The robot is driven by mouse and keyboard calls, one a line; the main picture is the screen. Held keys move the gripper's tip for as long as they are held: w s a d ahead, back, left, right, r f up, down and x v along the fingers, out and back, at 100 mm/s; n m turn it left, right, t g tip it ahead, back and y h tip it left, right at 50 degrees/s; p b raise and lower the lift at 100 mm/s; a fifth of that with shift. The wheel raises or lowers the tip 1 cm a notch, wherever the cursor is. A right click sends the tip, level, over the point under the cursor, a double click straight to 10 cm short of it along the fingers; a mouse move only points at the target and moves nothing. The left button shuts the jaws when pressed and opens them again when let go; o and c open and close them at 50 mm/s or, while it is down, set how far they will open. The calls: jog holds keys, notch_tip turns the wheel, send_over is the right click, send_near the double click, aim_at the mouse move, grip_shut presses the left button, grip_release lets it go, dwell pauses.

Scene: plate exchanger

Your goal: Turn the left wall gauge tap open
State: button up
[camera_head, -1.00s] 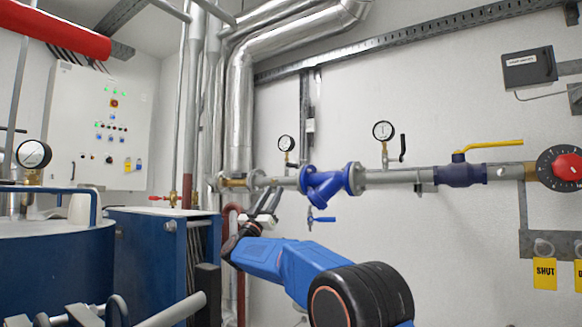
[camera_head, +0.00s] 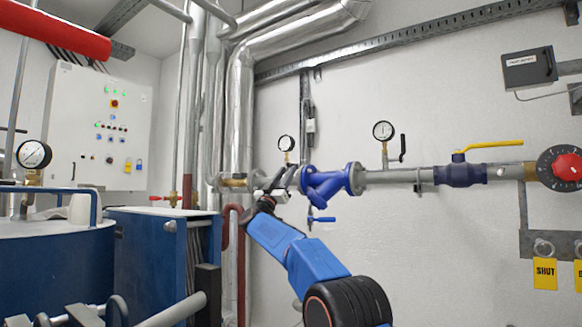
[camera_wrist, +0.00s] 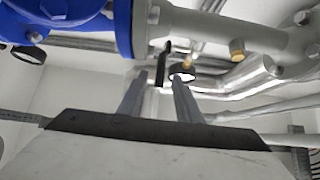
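The left wall gauge (camera_head: 286,143) is a small round white dial with a black rim on a short brass stem above the horizontal pipe. In the wrist view the gauge (camera_wrist: 184,73) is seen from below, partly behind a finger. A black tap lever (camera_wrist: 163,66) shows beside its stem, beyond the gap between my fingertips; contact is not visible. My gripper (camera_head: 277,181) is in front of the pipe, just below the gauge. In the wrist view my gripper (camera_wrist: 158,82) has its fingers apart with nothing held.
A blue strainer (camera_head: 326,183) sits just right of my gripper, with a blue-handled drain tap (camera_head: 322,219) below. A second gauge (camera_head: 383,131) with an upright black lever (camera_head: 403,147) and a yellow-handled valve (camera_head: 490,145) are further right. A blue tank stands left.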

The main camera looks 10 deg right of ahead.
aim_at(291, 165)
jog(key=shift+x, duration=2.5)
jog(key=shift+c, duration=0.7)
grip_shut()
